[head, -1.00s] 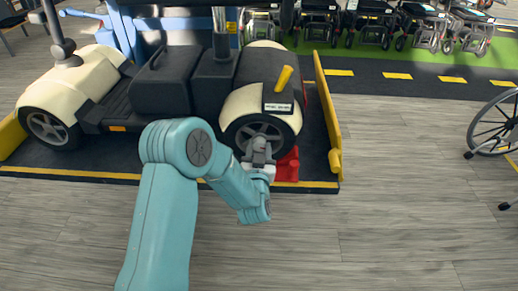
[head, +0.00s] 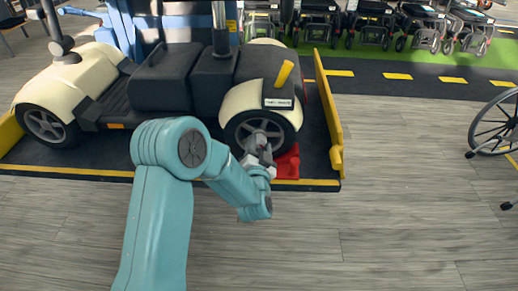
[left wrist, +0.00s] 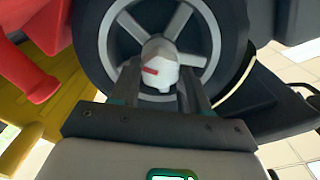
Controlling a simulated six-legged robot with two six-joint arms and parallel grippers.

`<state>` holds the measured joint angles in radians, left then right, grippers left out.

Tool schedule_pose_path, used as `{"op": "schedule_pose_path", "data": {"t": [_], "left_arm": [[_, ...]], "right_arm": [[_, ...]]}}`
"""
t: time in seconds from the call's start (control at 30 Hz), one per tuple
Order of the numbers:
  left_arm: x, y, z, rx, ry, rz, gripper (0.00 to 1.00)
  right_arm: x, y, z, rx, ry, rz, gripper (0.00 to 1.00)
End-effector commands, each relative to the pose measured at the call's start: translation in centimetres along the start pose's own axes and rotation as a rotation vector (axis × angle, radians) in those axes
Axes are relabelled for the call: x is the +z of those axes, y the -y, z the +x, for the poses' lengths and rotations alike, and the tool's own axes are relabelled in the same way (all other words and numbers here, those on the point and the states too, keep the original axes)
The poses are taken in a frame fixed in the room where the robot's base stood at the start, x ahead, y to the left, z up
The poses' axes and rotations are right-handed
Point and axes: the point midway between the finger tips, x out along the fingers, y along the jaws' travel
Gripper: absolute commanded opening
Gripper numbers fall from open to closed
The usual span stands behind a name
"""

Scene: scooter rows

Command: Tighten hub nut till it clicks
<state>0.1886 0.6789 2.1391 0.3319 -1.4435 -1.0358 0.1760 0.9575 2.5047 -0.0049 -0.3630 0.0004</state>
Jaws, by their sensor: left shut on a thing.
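The hub nut (left wrist: 160,73) is a pale cap with a red mark, at the centre of the scooter's rear wheel (left wrist: 115,35) in the left wrist view. My left gripper (left wrist: 163,88) has its two fingers on either side of the nut and is shut on it. In the head view my left gripper (head: 262,156) is at the hub of the wheel (head: 243,127), tilted, and it hides the nut. The cream and black scooter (head: 205,82) stands upright on a dark platform. My right gripper is in neither view.
A red block (head: 288,163) lies beside the wheel, close to my gripper. A yellow side rail (head: 328,115) edges the platform on the right. A wheelchair (head: 495,125) stands at the far right. The floor between is clear.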

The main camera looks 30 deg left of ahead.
Motion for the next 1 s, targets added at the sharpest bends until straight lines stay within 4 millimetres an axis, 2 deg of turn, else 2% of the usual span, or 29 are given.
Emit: {"op": "schedule_pose_path", "data": {"t": [0.43, 1.0], "left_arm": [[-0.19, -0.02, 0.11, -0.004, -0.005, 0.423, 0.15], [-0.25, -0.02, 0.15, -0.007, -0.005, 0.961, 0.15]], "right_arm": [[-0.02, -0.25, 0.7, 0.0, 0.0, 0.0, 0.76], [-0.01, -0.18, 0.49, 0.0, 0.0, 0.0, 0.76]]}}
